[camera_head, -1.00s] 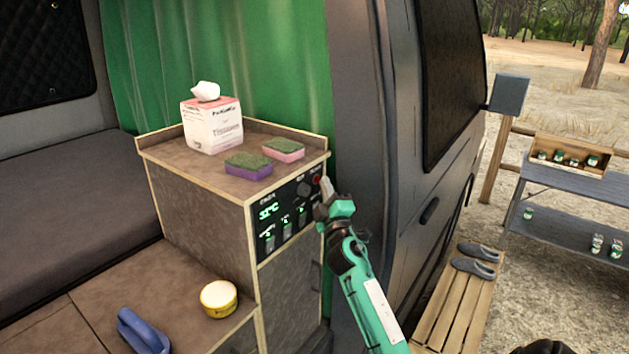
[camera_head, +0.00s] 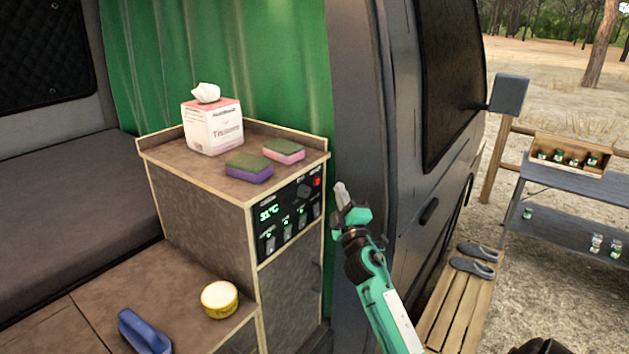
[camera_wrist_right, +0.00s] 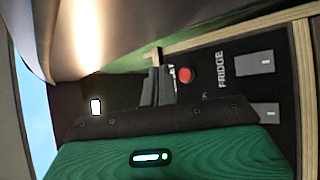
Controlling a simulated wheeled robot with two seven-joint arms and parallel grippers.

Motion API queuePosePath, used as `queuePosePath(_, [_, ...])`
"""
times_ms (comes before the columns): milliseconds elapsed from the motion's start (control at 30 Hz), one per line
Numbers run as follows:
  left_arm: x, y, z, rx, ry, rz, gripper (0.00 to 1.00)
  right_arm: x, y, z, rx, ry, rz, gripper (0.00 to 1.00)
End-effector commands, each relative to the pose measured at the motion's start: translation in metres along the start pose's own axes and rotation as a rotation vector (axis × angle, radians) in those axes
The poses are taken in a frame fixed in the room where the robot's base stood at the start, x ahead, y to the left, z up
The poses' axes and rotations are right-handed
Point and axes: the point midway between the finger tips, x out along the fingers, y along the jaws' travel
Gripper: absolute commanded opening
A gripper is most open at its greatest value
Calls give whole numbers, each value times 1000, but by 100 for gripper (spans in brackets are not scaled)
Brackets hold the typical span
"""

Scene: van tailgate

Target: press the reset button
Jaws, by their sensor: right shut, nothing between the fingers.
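The control panel (camera_head: 283,231) is on the front of the wooden cabinet, with a green display and several lit switches. The small red reset button (camera_head: 317,182) is at its upper right corner and looks bright red. In the right wrist view the red button (camera_wrist_right: 187,76) shows round, close beyond the fingertips. My right gripper (camera_head: 341,192) is shut and empty, to the right of the panel and apart from the button. In the right wrist view its dark fingers (camera_wrist_right: 157,88) point toward the panel. My left gripper is not in view.
On the cabinet top (camera_head: 184,165) are a tissue box (camera_head: 212,127) and two sponges (camera_head: 249,167). The van's dark door pillar (camera_head: 362,120) is close behind my right gripper.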

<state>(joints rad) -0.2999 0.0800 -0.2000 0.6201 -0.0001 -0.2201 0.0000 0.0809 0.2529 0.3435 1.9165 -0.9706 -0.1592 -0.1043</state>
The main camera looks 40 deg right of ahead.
Motion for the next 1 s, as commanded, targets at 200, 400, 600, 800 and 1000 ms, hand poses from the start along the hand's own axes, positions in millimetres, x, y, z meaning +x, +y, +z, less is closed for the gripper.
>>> queuePosePath(200, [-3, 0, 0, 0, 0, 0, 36, -14, 10, 10, 0, 0, -1, 0])
queuePosePath(400, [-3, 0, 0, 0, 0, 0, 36, -16, 12, 12, 0, 1, -1, 0])
queuePosePath(600, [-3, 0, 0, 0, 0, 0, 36, -16, 11, 11, 0, 1, -1, 0])
queuePosePath(800, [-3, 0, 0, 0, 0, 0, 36, -16, 11, 12, 1, 0, -1, 0])
queuePosePath(1000, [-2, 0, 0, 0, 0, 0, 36, -24, -26, 18, 35, -14, -71, 0])
